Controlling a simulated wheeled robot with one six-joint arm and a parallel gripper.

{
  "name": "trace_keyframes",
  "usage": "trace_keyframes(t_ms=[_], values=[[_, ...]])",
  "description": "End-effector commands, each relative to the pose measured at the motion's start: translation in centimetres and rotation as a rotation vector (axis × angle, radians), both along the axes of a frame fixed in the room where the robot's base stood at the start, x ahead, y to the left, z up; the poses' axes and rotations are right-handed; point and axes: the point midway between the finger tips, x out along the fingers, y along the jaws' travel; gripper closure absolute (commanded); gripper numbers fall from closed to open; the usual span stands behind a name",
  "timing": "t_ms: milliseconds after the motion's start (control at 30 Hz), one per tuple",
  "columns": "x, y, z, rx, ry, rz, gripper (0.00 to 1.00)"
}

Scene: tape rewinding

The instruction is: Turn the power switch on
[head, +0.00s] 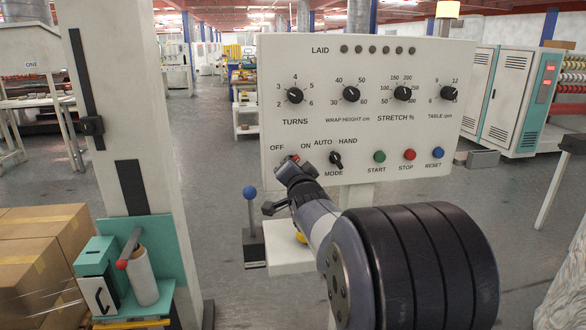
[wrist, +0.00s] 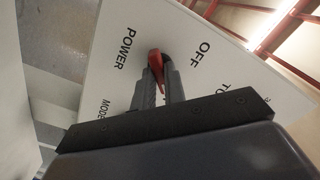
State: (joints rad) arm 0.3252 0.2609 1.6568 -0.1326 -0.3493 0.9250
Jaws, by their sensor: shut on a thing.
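The power switch is a red lever (wrist: 157,68) on the white control panel (head: 370,70). In the wrist view it sits between the two fingers of my gripper (wrist: 161,82), which is shut on it. The OFF label (wrist: 203,47) and the POWER label (wrist: 121,50) lie on either side. In the head view my gripper (head: 291,164) is at the panel's lower left, just under the OFF and ON labels. It hides most of the switch and the POWER label there. I cannot tell which way the lever points.
The MODE knob (head: 336,159) is close to the right of my gripper. Green START (head: 379,156), red STOP (head: 409,154) and blue RESET (head: 438,153) buttons follow. A blue-balled lever (head: 250,193) stands below left. Wrapped boxes (head: 35,250) and a pale column (head: 125,110) are left.

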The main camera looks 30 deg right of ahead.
Motion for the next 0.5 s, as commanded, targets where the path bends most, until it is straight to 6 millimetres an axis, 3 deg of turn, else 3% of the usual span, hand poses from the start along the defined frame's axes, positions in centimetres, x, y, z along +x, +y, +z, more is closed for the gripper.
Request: trace_keyframes(t_ms=[167,200,433,500], values=[[0.00,-0.02,0.12,0.002,-0.004,0.000,1.00],[0.00,-0.02,0.12,0.001,-0.003,0.000,0.86],[0.01,-0.02,0.07,0.001,-0.002,0.000,0.67],[0.01,-0.02,0.06,0.001,-0.002,0.000,0.66]])
